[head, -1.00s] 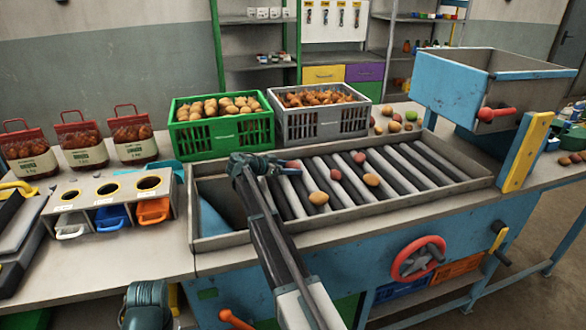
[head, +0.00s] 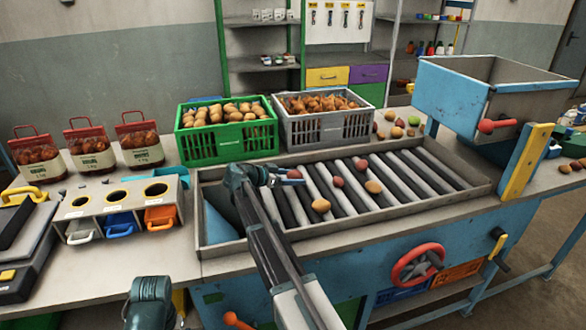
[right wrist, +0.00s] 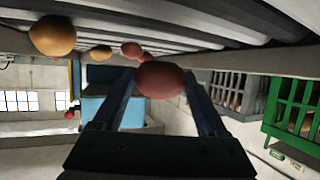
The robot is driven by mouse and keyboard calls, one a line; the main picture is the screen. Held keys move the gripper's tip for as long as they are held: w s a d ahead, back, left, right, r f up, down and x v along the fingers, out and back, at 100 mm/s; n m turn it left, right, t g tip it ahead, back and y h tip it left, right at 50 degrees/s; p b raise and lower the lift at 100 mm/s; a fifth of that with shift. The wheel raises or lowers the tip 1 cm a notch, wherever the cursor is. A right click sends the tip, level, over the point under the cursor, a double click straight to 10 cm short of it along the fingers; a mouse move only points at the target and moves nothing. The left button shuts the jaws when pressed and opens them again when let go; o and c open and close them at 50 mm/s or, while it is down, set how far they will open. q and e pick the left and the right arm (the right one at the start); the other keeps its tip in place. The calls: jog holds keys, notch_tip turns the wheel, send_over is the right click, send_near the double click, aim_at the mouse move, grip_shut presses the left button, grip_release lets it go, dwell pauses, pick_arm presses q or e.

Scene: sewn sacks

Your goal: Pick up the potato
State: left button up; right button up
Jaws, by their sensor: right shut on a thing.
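A reddish potato (right wrist: 161,80) sits between the two fingertips of my right gripper (right wrist: 163,86) in the right wrist view, and the gripper is shut on it. In the head view the right gripper (head: 284,178) is at the left end of the roller table, with the held potato (head: 294,173) small at its tips. Other potatoes lie on the rollers to its right: a yellowish one (head: 321,206), a red one (head: 338,182) and an orange one (head: 373,187).
The roller table's metal frame (head: 350,219) surrounds the rollers. A green crate (head: 227,142) and a grey crate (head: 322,129), both full, stand behind it. A box with three round holes (head: 100,197) stands left. A blue hopper (head: 450,92) rises at right.

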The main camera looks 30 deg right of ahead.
jog(key=s+a, duration=0.1)
jog(key=s, duration=0.1)
jog(key=s+a, duration=0.2)
jog(key=s+a+r, duration=0.1)
jog(key=s, duration=0.1)
jog(key=shift+s+a+p, duration=0.25)
jog(key=shift+s+p, duration=0.05)
jog(key=shift+s, duration=0.05)
